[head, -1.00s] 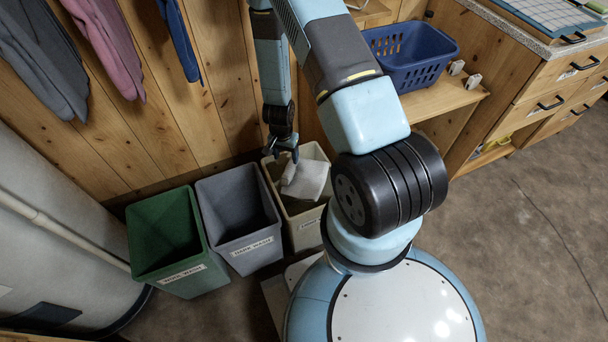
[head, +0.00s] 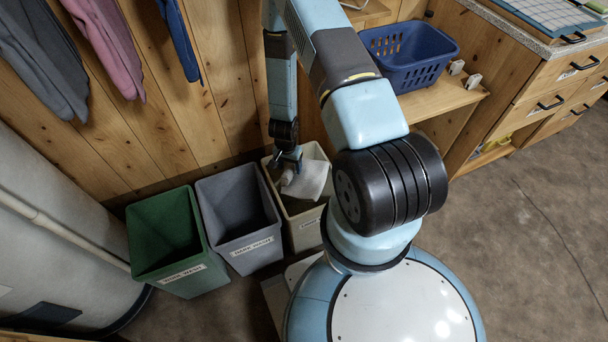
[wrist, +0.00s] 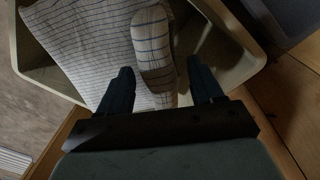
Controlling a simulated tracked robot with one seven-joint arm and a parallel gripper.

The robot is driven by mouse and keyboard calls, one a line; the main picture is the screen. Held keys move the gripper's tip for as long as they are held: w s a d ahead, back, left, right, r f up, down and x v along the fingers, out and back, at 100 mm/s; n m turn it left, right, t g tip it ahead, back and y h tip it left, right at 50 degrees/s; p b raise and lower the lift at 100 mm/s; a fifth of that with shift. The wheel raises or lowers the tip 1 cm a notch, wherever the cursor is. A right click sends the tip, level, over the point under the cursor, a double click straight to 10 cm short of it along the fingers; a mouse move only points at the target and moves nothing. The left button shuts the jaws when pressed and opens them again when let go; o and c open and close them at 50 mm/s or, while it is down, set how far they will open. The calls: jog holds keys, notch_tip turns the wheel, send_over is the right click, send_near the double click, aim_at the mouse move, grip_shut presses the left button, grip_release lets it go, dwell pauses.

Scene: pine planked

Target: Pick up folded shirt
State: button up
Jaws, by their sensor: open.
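A pale cloth (head: 311,180) shows in the cream bin in the head view, by its rim. In the wrist view it appears as a wide off-white cloth with thin dark stripes (wrist: 85,50) and, beside it, a narrow folded, rounded piece with checked lines (wrist: 152,42). I cannot tell which is the folded shirt, or whether both are one cloth. My gripper (head: 288,163) is over the bin, close against the cloth. In the wrist view its two dark fingers (wrist: 160,82) are apart, one on each side of the folded piece's lower end. Contact cannot be told.
The cream bin (head: 306,236) stands beside a grey bin (head: 252,247) and a green bin (head: 182,279), all labelled. A plank wall is close behind. A blue basket (head: 408,70) sits on a wooden shelf at upper right. Garments hang at upper left. Open floor lies at right.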

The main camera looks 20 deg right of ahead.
grip_shut()
dwell(0.5)
jog(key=shift+r, duration=0.15)
